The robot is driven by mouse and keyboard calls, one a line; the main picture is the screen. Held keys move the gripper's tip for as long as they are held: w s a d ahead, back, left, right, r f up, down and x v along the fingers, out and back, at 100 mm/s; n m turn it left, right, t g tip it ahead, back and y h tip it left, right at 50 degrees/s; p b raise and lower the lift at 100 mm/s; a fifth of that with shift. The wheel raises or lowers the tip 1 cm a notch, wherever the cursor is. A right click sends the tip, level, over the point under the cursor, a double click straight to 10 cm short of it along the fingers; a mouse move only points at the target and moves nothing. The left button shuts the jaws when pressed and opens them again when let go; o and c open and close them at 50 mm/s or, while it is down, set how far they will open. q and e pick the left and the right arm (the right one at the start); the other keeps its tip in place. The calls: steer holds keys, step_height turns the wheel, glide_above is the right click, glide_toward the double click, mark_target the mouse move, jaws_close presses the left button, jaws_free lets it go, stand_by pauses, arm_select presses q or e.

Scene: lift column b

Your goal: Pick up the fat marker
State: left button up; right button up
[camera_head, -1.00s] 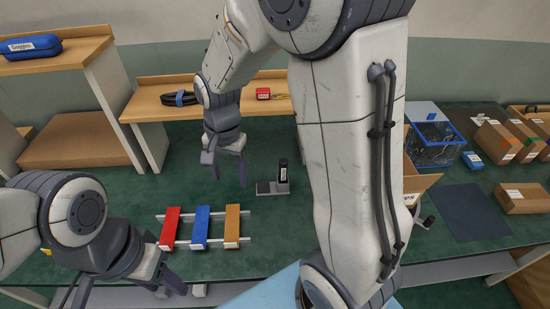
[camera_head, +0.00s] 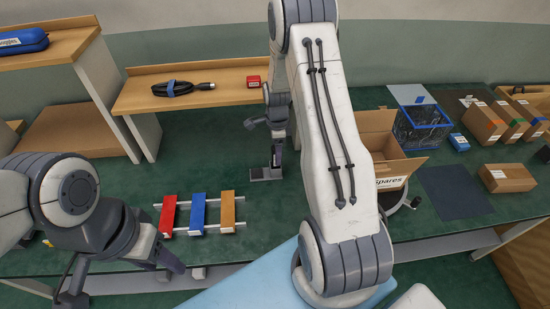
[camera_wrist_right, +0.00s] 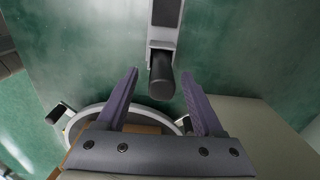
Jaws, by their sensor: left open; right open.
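In the right wrist view the marker's dark end (camera_wrist_right: 161,77) shows in line with the gap between my fingers, and the grey stand's edge shows too (camera_wrist_right: 157,44). My right gripper (camera_head: 264,121) is open and empty, above the marker. Its fingers (camera_wrist_right: 160,76) lie on either side of the marker in that view; I cannot tell the height gap. My left gripper (camera_head: 172,262) is at the table's front left, away from the marker, its jaws partly hidden.
Red (camera_head: 168,215), blue (camera_head: 198,213) and orange (camera_head: 228,211) blocks lie on rails left of the stand. An open Spares carton (camera_head: 392,183) is right of my arm.

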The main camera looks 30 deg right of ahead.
steer(key=f, duration=0.2)
steer(key=f+p, duration=0.1)
steer(key=f, duration=0.1)
steer(key=shift+w+a, duration=0.15)
steer(key=shift+w, duration=0.05)
jaws_close()
step_height(320, 180, up, 10)
steer(key=shift+r+b, duration=0.1)
steer(key=shift+b, duration=0.9)
